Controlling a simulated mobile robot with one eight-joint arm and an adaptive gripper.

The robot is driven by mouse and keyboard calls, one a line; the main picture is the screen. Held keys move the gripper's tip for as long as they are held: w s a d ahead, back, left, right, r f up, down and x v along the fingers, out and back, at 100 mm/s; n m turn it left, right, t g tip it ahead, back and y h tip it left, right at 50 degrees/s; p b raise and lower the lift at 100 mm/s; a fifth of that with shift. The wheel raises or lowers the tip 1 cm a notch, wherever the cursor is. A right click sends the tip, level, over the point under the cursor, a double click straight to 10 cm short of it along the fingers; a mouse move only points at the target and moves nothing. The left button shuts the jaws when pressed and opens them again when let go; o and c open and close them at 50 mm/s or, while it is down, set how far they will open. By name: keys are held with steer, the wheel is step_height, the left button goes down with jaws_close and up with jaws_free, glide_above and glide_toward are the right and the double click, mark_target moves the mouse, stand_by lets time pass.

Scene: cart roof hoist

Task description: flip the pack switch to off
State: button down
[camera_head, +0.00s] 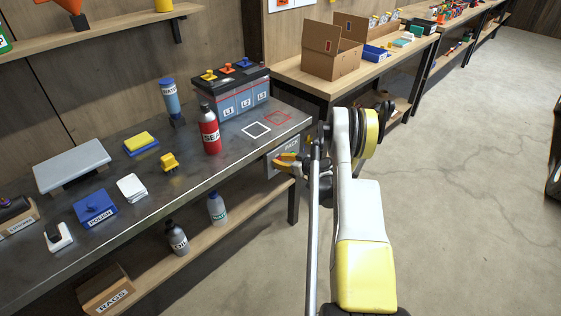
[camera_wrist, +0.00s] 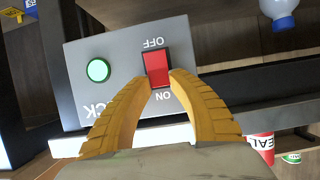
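The pack switch (camera_wrist: 157,68) is a red rocker on a grey box (camera_wrist: 122,50) in the wrist view. Its OFF and ON labels appear upside down, with OFF above the rocker and ON below it. Which end is pressed in is unclear. A round green lamp (camera_wrist: 98,70) beside it looks bright. My gripper (camera_wrist: 162,76) has its yellow fingers arched toward the ON end of the rocker. The tips are a narrow gap apart, near the rocker's edges; contact is unclear. In the head view my gripper (camera_head: 288,161) is in front of the grey box (camera_head: 291,145) at the workbench's right end.
The dark workbench (camera_head: 125,218) holds a battery (camera_head: 232,98), a red bottle (camera_head: 209,132) and several small items. Bottles and a rags box (camera_head: 106,290) are on the shelf below. Another bench (camera_head: 300,79) stands behind. The floor (camera_head: 455,190) at right is clear.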

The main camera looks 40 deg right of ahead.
mark_target(276, 140)
steer(key=shift+f, duration=0.1)
steer(key=shift+s+f+t, duration=0.1)
steer(key=shift+s+t, duration=0.2)
steer(key=shift+t, duration=1)
steer(key=c, duration=1.1)
jaws_free()
steer(key=shift+c, duration=0.2)
step_height(276, 140, up, 10)
